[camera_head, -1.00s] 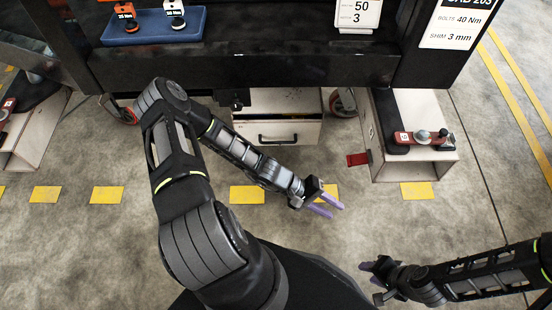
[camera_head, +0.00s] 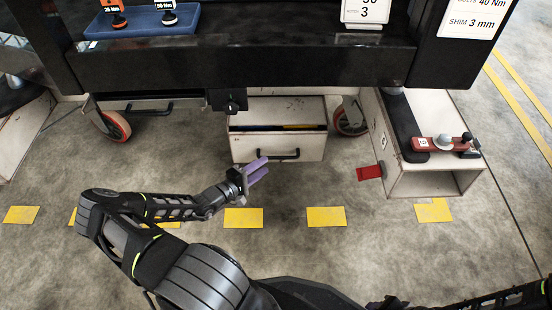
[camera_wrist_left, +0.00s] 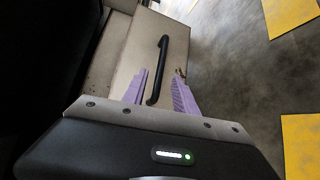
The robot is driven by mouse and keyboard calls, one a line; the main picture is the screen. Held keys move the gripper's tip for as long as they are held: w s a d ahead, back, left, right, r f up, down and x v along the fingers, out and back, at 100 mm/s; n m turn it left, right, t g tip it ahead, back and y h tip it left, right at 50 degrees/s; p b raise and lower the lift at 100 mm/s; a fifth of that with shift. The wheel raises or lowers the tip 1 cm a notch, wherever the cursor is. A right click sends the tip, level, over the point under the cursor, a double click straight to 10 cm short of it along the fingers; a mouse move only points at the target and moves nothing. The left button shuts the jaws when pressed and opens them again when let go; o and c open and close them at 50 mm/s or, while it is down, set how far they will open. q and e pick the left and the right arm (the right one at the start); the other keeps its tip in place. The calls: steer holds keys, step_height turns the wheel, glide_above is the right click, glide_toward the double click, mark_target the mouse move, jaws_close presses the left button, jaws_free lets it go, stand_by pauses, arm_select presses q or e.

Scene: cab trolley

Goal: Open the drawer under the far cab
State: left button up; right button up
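A pale drawer (camera_head: 250,147) sits low under the black cab trolley (camera_head: 250,65), with a dark gap along its top edge. Its black bar handle (camera_head: 285,155) also shows in the left wrist view (camera_wrist_left: 162,65). My left gripper (camera_head: 267,165) has purple fingers, spread apart and empty, near the left end of the handle. In the left wrist view, the near end of the handle appears between the fingertips (camera_wrist_left: 160,80); I cannot tell whether they touch it. Only a dark part of my right gripper (camera_head: 388,303) shows at the bottom edge; its fingers are hidden.
Another black handle (camera_head: 150,107) is under the trolley at left, beside an orange-rimmed caster (camera_head: 115,125). A second caster (camera_head: 350,117) stands right of the drawer. A pale open box (camera_head: 435,182) with a red tool (camera_head: 437,144) is at right.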

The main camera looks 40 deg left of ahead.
mark_target(276, 157)
arm_select(q)
steer(key=w+b, duration=0.1)
steer(key=w, duration=0.1)
steer(key=w+f+b, duration=0.1)
steer(key=w, duration=0.1)
steer(key=w+d+b, duration=0.1)
steer(key=w, duration=0.1)
steer(key=shift+w+f, duration=0.15)
steer(key=shift+w, duration=0.2)
steer(key=shift+w+d, duration=0.1)
steer(key=shift+w, duration=0.2)
steer(key=shift+c, duration=0.4)
jaws_close()
stand_by(0.5)
